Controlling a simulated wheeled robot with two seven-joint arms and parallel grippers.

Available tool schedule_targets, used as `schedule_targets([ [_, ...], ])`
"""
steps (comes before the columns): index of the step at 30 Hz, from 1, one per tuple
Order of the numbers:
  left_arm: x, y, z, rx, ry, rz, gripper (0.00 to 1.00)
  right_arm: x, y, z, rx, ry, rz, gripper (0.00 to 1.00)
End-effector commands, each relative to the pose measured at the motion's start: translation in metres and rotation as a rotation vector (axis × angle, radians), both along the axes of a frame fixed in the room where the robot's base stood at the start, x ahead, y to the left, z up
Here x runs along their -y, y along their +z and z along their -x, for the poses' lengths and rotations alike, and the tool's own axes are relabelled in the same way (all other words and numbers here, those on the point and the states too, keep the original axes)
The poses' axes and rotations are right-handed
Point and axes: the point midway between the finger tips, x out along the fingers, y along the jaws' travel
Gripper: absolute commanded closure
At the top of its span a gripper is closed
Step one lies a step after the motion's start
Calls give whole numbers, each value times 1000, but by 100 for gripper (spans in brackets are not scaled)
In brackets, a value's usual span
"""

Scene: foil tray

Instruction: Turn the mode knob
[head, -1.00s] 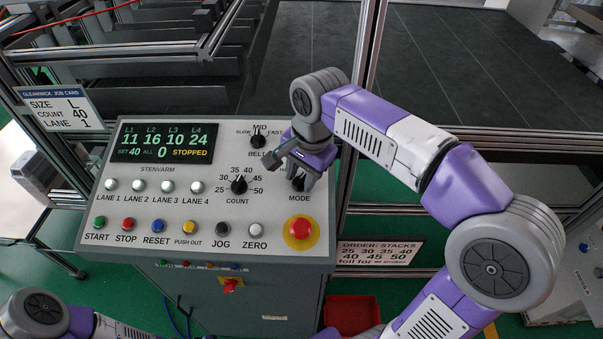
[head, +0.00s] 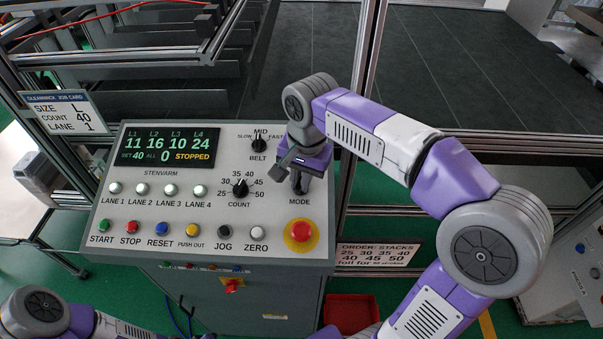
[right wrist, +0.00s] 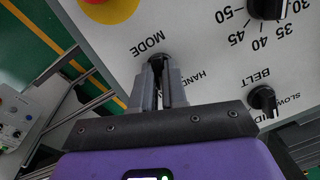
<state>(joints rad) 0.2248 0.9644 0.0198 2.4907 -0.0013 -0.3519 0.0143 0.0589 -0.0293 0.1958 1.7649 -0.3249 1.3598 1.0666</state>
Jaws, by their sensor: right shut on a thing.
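The black mode knob (right wrist: 158,57) is on the sloped grey control panel (head: 112,165), above the MODE label. My right gripper (head: 300,188) comes down on it from above and hides most of it in the head view. In the right wrist view the two grey fingers of that gripper (right wrist: 160,72) are closed on either side of the knob. HAND shows beside the knob there; the other mode marking and the knob's pointer are hidden. My left arm shows at the bottom left of the head view, but its gripper is out of frame.
A red push button (head: 301,231) sits just below the mode knob. The count knob (head: 240,188) is to its left, and the belt knob (head: 259,144) is up and left, close to my right gripper. The display (head: 167,147) reads STOPPED. A metal frame post stands to the right.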

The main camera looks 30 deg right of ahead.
Motion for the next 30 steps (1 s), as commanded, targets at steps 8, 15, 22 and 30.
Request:
schedule_targets([
  [8,0,20,0,0,0,0,100,-2,4,-1,-39,256,65,100],
  [15,0,32,0,0,0,0,100,-3,3,-2,-74,472,122,100],
  [22,0,40,0,0,0,0,100,-4,3,-2,-102,665,172,100],
  [30,0,46,0,0,0,0,100,-5,2,-3,-128,832,216,100],
])
